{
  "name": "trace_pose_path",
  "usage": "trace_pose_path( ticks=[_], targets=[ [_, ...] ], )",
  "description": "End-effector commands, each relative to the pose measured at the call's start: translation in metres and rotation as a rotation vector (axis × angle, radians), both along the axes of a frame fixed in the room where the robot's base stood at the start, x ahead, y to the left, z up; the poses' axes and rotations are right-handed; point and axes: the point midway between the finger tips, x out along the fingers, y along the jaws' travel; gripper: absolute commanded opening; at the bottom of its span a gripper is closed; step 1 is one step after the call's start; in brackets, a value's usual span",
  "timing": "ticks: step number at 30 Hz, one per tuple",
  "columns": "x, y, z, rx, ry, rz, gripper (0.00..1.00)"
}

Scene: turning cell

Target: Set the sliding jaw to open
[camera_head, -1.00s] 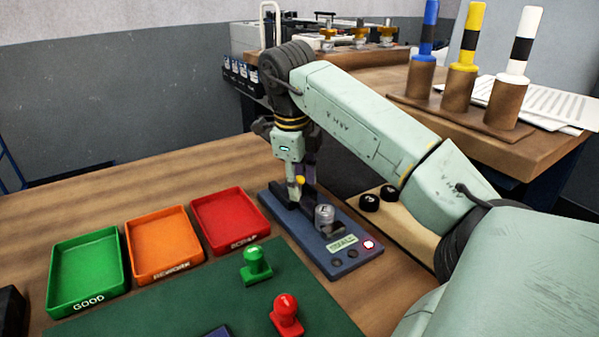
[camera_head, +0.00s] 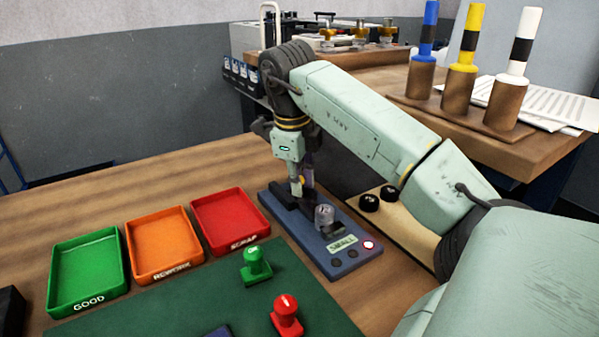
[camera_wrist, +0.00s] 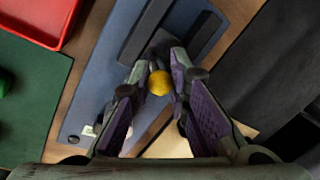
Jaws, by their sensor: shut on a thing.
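The blue gauge fixture (camera_head: 350,262) lies on the wooden bench, with a dark sliding jaw and rails at its far end. A yellow round knob (camera_wrist: 159,83) shows in the wrist view between my fingers; I take it to be the jaw's handle. My gripper (camera_wrist: 161,72) points down over the fixture's far end and is shut on this knob. In the head view my gripper (camera_head: 299,188) hides most of the jaw. A grey metal cylinder (camera_head: 325,215) stands on the fixture just nearer than my gripper. How far the jaw stands open cannot be told.
A green tray (camera_head: 88,268), an orange tray (camera_head: 164,242) and a red tray (camera_head: 230,218) stand left of the fixture. A green stamp (camera_head: 255,264) and a red stamp (camera_head: 286,313) stand on the green mat (camera_head: 190,300). Two black knobs (camera_head: 369,203) sit right of the fixture.

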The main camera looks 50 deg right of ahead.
Motion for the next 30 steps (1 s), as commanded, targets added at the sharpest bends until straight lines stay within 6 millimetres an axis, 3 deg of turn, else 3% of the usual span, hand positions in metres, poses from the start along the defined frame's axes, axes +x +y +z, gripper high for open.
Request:
trace_pose_path(
  ticks=[9, 18, 25, 26, 30],
  targets=[
    [0.001, 0.000, 0.000, 0.001, 0.000, 0.000, 0.00],
    [0.034, -0.010, 0.002, 0.000, 0.000, 0.001, 0.00],
    [0.035, -0.011, 0.001, -0.004, -0.006, 0.001, 0.00],
    [0.035, -0.011, 0.001, -0.004, -0.007, 0.001, 0.17],
    [0.035, -0.011, 0.001, -0.004, -0.005, 0.001, 0.27]
  ],
)
